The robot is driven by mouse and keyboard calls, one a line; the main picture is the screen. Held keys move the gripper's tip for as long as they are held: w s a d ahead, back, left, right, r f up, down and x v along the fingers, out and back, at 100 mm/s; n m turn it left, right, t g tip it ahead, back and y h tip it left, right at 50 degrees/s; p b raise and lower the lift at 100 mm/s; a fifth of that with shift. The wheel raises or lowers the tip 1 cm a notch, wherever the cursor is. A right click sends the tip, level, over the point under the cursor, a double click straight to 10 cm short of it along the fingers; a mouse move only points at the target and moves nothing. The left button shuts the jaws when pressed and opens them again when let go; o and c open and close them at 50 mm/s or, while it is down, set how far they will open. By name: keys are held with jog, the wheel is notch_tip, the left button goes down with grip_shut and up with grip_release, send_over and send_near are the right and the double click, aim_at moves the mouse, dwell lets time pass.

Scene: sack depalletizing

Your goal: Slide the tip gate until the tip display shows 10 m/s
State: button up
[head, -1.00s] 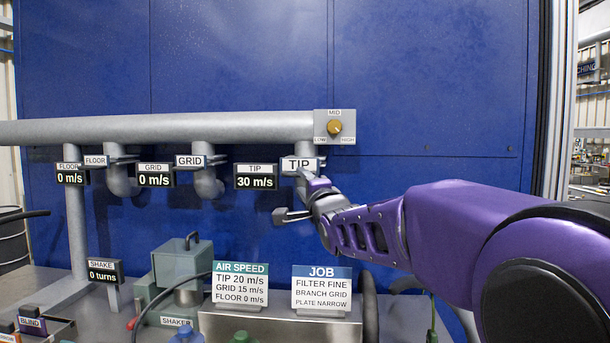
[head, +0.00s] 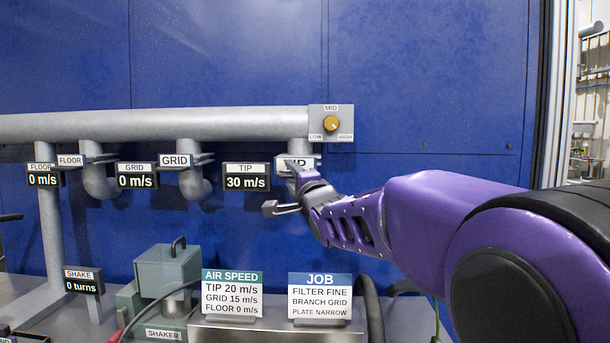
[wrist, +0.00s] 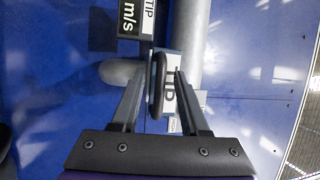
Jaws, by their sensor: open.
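The tip gate (head: 312,161) is a small plate labelled TIP on the rightmost branch pipe, partly hidden by my gripper in the head view. The tip display (head: 246,178) left of it reads 30 m/s. My gripper (head: 281,188) is open at the gate, one finger overlapping its label in the head view. In the wrist view, a dark loop handle (wrist: 157,82) on the gate lies between the open fingers (wrist: 162,76). I cannot tell whether a finger touches it. The tip display (wrist: 133,18) is partly cut off at the top there.
Left along the pipe (head: 200,122) are the grid display (head: 137,175) and floor display (head: 44,175). A selector knob (head: 331,123) sits at the pipe's right end. Below stand the shaker (head: 168,275), an AIR SPEED card (head: 232,294) saying TIP 20 m/s, and a JOB card (head: 320,297).

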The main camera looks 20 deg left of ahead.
grip_shut()
dwell(1.5)
